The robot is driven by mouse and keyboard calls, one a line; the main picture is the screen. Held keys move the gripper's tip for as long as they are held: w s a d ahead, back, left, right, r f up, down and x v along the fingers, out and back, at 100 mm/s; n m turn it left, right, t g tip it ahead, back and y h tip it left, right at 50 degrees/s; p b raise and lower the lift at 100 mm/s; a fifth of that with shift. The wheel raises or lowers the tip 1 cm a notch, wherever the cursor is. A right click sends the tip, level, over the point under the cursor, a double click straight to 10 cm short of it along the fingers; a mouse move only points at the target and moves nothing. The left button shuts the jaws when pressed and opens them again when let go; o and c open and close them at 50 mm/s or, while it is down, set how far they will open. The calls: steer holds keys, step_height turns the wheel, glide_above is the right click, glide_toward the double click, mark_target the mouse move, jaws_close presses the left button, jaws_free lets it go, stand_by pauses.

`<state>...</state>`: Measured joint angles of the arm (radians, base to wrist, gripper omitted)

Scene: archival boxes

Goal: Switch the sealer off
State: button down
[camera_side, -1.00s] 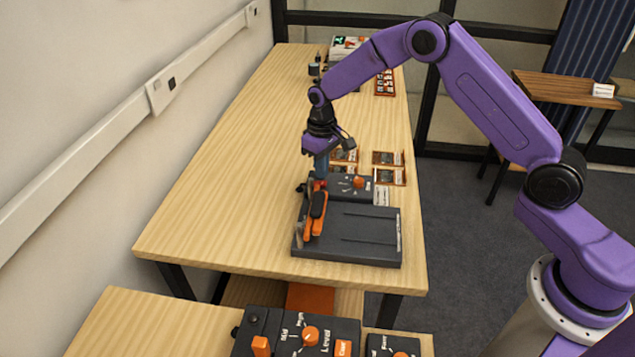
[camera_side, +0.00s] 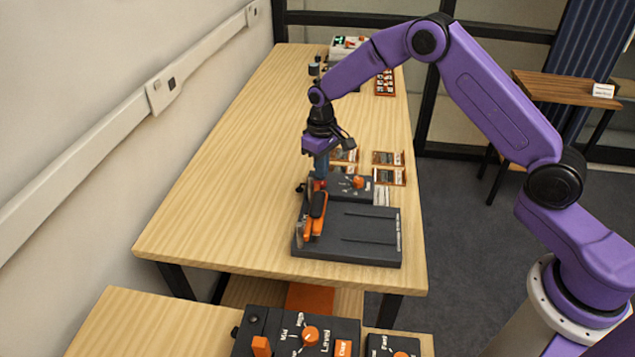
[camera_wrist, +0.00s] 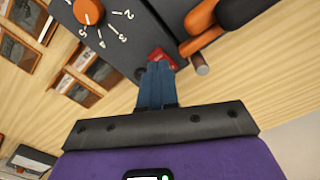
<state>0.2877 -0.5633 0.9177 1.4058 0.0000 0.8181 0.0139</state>
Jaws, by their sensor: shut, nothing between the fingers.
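The sealer (camera_side: 360,240) is a dark grey machine near the front of the wooden table, with an orange and black lever (camera_side: 317,212) on its left side. At its back is a control block with an orange dial (camera_side: 358,182), seen in the wrist view as an orange knob (camera_wrist: 88,11) among printed numbers. A red switch (camera_wrist: 162,58) shows at the block's edge in the wrist view. My gripper (camera_wrist: 157,70) is shut and empty, its blue fingertips at the red switch and hiding part of it. I cannot tell whether they touch. In the side view my gripper (camera_side: 321,172) points down behind the lever.
Framed cards (camera_side: 388,167) lie behind the sealer. A metal pin (camera_wrist: 201,66) juts out beside the fingers. A front bench holds more control boxes (camera_side: 310,335). The table's left side is clear.

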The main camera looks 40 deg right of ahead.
mark_target(321, 183)
steer(key=shift+f, duration=1.3)
stand_by(1.3)
steer(key=shift+r, duration=3.5)
